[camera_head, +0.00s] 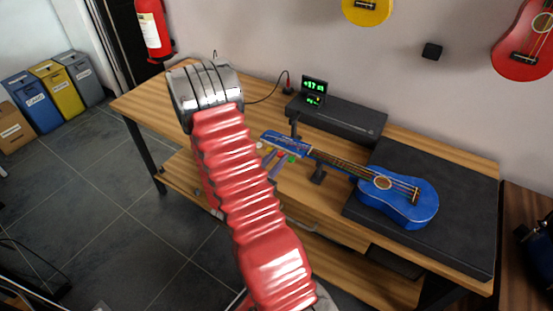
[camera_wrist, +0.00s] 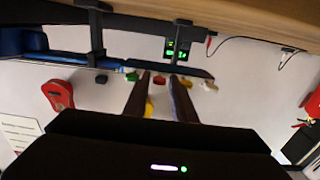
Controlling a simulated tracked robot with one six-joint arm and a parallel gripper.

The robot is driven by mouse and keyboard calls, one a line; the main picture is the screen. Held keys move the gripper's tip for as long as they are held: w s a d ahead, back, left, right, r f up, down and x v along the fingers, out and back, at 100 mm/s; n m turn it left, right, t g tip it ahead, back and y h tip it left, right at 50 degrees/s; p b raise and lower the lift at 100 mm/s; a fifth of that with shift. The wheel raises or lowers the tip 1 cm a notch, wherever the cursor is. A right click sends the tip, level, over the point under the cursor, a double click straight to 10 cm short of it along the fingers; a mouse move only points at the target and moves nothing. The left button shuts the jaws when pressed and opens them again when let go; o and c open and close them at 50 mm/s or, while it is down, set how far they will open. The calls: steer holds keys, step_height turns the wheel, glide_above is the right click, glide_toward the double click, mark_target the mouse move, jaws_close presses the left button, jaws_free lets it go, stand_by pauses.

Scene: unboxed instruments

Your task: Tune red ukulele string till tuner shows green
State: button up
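The blue ukulele (camera_head: 405,200) lies with its neck to the left, propped on dark supports; its body is over a black mat. Colored tuning pegs show at its headstock (camera_head: 287,143). In the wrist view there are a green peg (camera_wrist: 132,76), a red peg (camera_wrist: 158,81) and a yellow-orange peg (camera_wrist: 186,83). The tuner (camera_head: 314,88) has a dark screen with green digits, reading roughly "+17"; it also shows in the wrist view (camera_wrist: 177,48). My gripper (camera_wrist: 160,76) is open, its two dark fingers apart with the red peg seen between their tips. Contact cannot be told.
A long black box (camera_head: 345,118) stands behind the neck, beside the tuner. The black mat (camera_head: 465,205) covers the right of the wooden table (camera_head: 150,105). A red ukulele (camera_head: 524,45) and a yellow one (camera_head: 367,8) hang on the wall. The table's left end is clear.

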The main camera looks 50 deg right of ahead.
jaws_close()
steer(key=shift+m, duration=0.5)
steer(key=m, duration=1)
steer(key=shift+s, duration=0.1)
stand_by(0.4)
steer(key=shift+o, duration=0.2)
jaws_free()
steer(key=shift+a, duration=0.15)
